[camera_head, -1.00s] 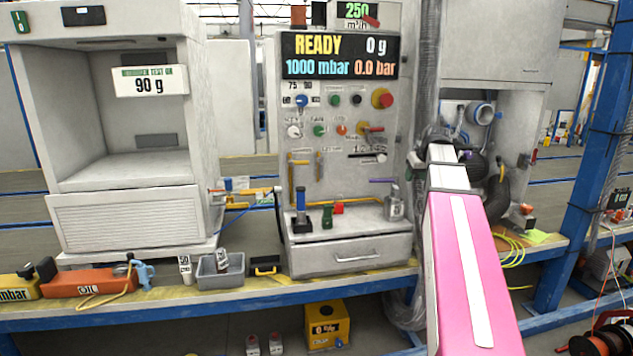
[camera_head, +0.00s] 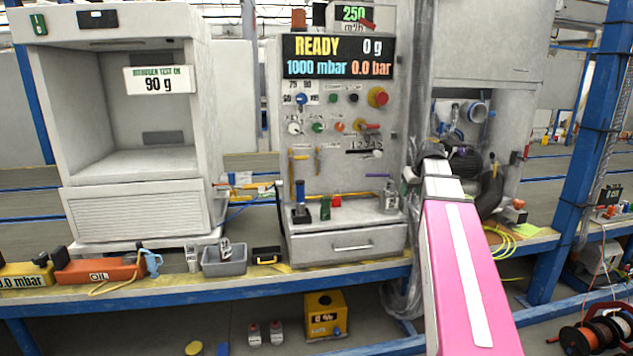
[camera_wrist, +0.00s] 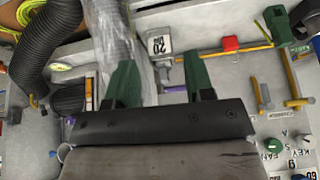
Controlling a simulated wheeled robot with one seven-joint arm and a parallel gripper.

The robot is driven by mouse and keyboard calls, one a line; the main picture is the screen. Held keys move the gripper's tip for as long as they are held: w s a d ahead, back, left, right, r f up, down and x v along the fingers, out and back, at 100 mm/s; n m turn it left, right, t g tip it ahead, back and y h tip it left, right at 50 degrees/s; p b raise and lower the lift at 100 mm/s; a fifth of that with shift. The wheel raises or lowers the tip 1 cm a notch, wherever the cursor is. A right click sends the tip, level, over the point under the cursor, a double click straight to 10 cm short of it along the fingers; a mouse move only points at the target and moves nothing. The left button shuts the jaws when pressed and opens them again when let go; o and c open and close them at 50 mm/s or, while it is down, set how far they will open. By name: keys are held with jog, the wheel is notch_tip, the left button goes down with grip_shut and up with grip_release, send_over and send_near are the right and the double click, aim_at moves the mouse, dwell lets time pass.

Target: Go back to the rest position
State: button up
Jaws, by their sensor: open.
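My gripper (camera_wrist: 159,62) is open in the wrist view, with two dark green fingers spread apart and nothing held between them. A small grey block marked 20 (camera_wrist: 159,45) shows beyond the gap. In the head view my pink arm reaches up from the lower right toward the right side of the control panel (camera_head: 340,120). The gripper fingers cannot be made out there. The panel display (camera_head: 339,56) reads READY, 0 g, 1000 mbar and 0.0 bar.
A white test cabinet (camera_head: 135,215) stands left of the panel. A clear hose (camera_wrist: 112,40) and black ribbed hose (camera_wrist: 60,45) are near my gripper. A blue post (camera_head: 578,160) stands at right.

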jog(key=s+a+f+g, duration=0.1)
jog(key=s+a+f, duration=0.3)
jog(key=s+f, duration=0.3)
jog(key=s+a+f+m+g, duration=0.1)
jog(key=s+a+f, duration=0.4)
jog(key=f, duration=1)
jog(key=s+a+f+g+h, duration=0.1)
jog(key=s+a+f+g, duration=0.2)
jog(key=s+f, duration=0.6)
notch_tip(320, 180, down, 3)
jog(key=shift+s+a+r+m, duration=0.2)
jog(key=shift+s+a+m, duration=0.2)
jog(key=shift+a, duration=0.85)
